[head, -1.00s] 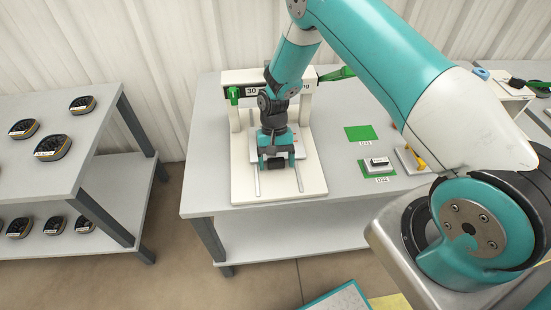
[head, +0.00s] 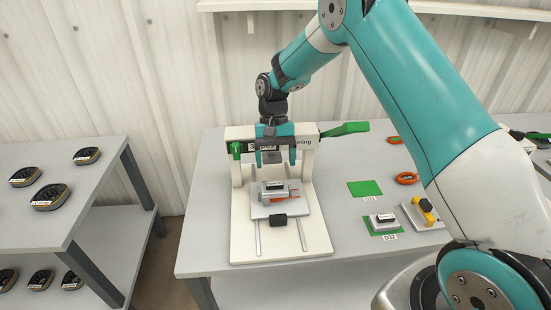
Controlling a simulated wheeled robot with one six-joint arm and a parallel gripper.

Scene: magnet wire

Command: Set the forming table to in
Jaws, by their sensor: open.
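The forming table is a grey sliding plate (head: 259,212) on two thin rails over a white base (head: 243,245). A dark handle block (head: 278,220) sits at its front edge, and bare rail runs on in front of it. A grey and orange-red piece with a dark label (head: 275,190) lies on the plate. A white upright frame (head: 237,170) with a sign, partly hidden by my arm, stands behind the plate. My gripper (head: 278,158) is open and points down in front of the frame's crossbeam. It appears above the plate's back part, apart from the handle.
A green lever (head: 345,129) sticks out right of the frame, and a green knob (head: 235,148) is on its left. A green pad (head: 365,188), a small block (head: 382,219) and a yellow-handled item (head: 425,210) lie to the right.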

